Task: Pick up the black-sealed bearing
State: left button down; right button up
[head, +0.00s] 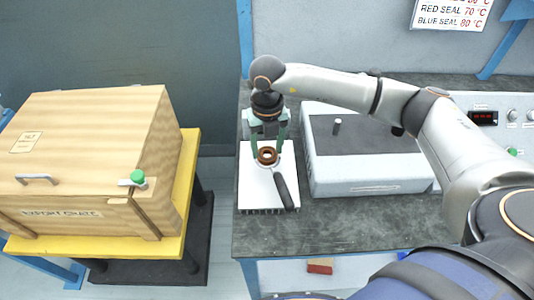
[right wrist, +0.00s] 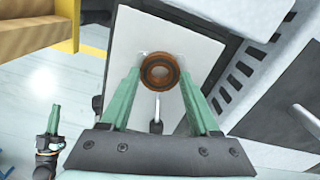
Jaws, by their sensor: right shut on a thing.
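My right gripper (head: 268,150) points down over a white board (head: 254,190) on the bench. Its green fingers are shut on a ring-shaped bearing (head: 267,156). In the right wrist view the bearing (right wrist: 160,72) sits between the fingertips and looks copper-brown with a dark inner ring. I cannot make out a clearly black seal. I cannot tell whether it touches what lies below it. A black-handled tool (head: 283,191) lies on the board, reaching under the bearing. My left gripper (right wrist: 53,119) shows small at the lower left of the right wrist view; its jaw state is unclear.
A control panel with a red display (head: 482,117) is further right. A wooden crate (head: 85,150) rests on a yellow table (head: 190,165) at left, with a gap before the bench.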

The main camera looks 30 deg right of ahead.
jog(key=c, duration=0.3)
jog(key=shift+r+p, duration=2.8)
jog(key=shift+r, duration=1.25)
